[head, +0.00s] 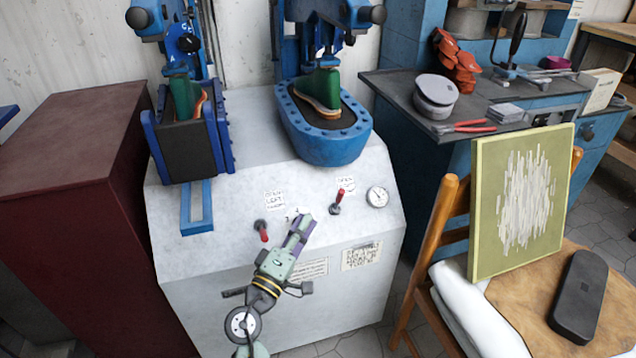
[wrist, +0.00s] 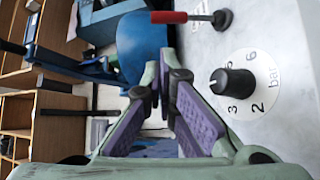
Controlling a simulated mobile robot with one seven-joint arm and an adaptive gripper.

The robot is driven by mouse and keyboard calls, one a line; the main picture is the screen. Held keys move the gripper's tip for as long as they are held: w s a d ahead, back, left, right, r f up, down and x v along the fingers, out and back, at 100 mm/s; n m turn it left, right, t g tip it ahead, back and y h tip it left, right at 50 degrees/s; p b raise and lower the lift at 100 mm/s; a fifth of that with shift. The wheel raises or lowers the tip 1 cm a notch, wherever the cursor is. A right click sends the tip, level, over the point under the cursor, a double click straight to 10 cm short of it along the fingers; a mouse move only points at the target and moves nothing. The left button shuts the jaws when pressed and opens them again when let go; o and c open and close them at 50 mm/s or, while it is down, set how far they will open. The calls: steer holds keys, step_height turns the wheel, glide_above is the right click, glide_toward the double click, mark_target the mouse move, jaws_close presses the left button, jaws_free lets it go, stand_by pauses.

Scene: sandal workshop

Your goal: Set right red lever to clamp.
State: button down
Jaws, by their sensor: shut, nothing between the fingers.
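The right red lever (head: 339,197) stands on the pale front panel of the machine, with its red handle pointing up, and it also shows at the top of the wrist view (wrist: 170,17). My gripper (head: 303,222) is just left of and below that lever in the head view, apart from it. In the wrist view my gripper (wrist: 163,85) has its purple-padded fingers together at the tips with nothing held. The left red lever (head: 263,232) is to the left of my gripper, its red handle pointing down.
A black pressure knob (wrist: 232,83) sits close beside my fingers. A round gauge (head: 378,197) is right of the right lever. The blue rounded press (head: 325,143) is above the panel. A chair (head: 440,230) stands to the right.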

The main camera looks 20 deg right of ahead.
mark_target(339, 200)
steer(key=shift+s, duration=0.1)
steer(key=p+x, duration=0.3)
steer(key=x, duration=0.7)
steer(key=shift+f+b, duration=0.2)
steer(key=shift+b, duration=0.2)
